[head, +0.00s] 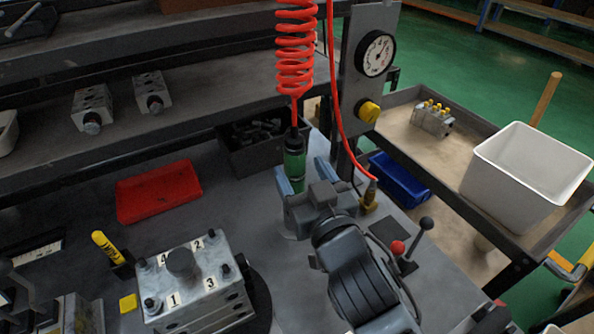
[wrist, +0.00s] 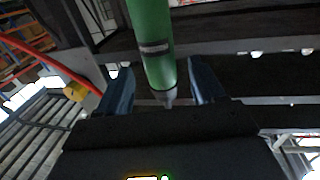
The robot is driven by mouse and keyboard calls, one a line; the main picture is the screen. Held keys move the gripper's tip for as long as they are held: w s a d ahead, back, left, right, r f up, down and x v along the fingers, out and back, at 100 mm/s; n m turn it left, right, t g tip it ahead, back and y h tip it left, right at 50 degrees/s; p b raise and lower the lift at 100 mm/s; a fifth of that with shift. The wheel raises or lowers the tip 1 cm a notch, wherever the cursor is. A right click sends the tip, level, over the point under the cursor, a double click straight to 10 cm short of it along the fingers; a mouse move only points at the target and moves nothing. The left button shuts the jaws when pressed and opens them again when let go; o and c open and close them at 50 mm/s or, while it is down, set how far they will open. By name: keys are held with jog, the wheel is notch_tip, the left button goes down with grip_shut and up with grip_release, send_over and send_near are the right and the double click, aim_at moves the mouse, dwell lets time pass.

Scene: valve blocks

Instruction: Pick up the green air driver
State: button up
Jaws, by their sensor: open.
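The green air driver (head: 294,163) hangs upright below a red coiled hose, with a black upper part. In the wrist view its green body (wrist: 151,45) comes down from the top, with a grey band and a narrow metal tip. My gripper (head: 305,178) is open, and its two blue fingers stand on either side of the driver in the head view. In the wrist view my gripper (wrist: 160,88) has the driver's lower end between its fingers, with a gap visible on each side. My wrist hides the driver's lower end in the head view.
A valve block (head: 195,285) with numbered bolts sits front left. A red tray (head: 158,191) lies behind it, and a dark bin (head: 250,150) stands behind the driver. A gauge post (head: 362,75) and red hose are close on the right. A white bin (head: 525,175) stands far right.

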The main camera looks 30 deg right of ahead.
aim_at(298, 168)
jog(key=w, duration=0.2)
jog(key=w+p, duration=0.1)
jog(key=w, duration=0.1)
jog(key=shift+d+f, duration=0.1)
jog(key=shift+d, duration=0.2)
jog(key=shift+c, duration=0.2)
jog(key=c, duration=1.2)
grip_shut()
